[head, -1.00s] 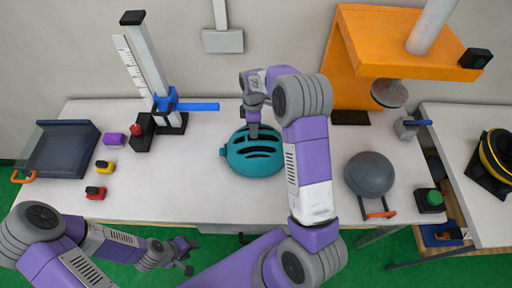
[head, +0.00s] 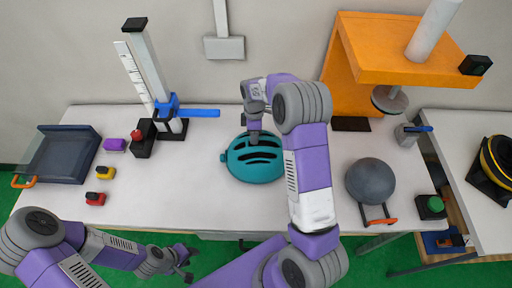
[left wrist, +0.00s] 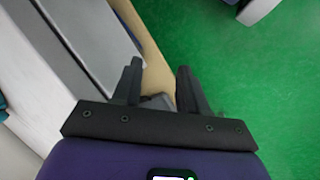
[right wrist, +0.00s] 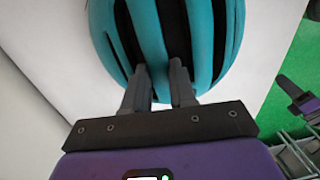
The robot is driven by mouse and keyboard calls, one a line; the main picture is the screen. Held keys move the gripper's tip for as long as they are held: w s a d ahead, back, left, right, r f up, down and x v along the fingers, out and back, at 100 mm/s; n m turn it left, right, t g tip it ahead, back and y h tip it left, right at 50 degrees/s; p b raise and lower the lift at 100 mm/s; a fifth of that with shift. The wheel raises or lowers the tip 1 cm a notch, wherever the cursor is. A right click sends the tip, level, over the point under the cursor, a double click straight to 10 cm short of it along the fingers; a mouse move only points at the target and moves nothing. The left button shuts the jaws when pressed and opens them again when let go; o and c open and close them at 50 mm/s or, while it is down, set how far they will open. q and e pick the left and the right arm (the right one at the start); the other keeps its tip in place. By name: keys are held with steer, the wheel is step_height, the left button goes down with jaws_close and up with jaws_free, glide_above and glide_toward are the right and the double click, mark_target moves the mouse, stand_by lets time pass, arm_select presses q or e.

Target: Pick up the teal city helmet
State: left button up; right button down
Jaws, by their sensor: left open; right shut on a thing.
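The teal city helmet (head: 254,162) has dark vent slots and is near the middle of the white table in the head view. My right gripper (head: 253,132) reaches down onto its far side. In the right wrist view, the gripper's fingers (right wrist: 160,85) are shut on a rib of the helmet (right wrist: 150,30) between the vents. Whether the helmet touches the table cannot be told for sure. My left gripper (head: 188,268) is open and empty in front of the table's front edge; its spread fingers also show in the left wrist view (left wrist: 158,85).
A grey dome (head: 370,181) with an orange handle stands right of the helmet. The orange press frame (head: 400,50) is behind it. Table space left of the helmet is clear.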

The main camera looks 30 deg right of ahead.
step_height(320, 180, up, 10)
steer(key=p, duration=0.1)
stand_by(0.4)
stand_by(0.4)
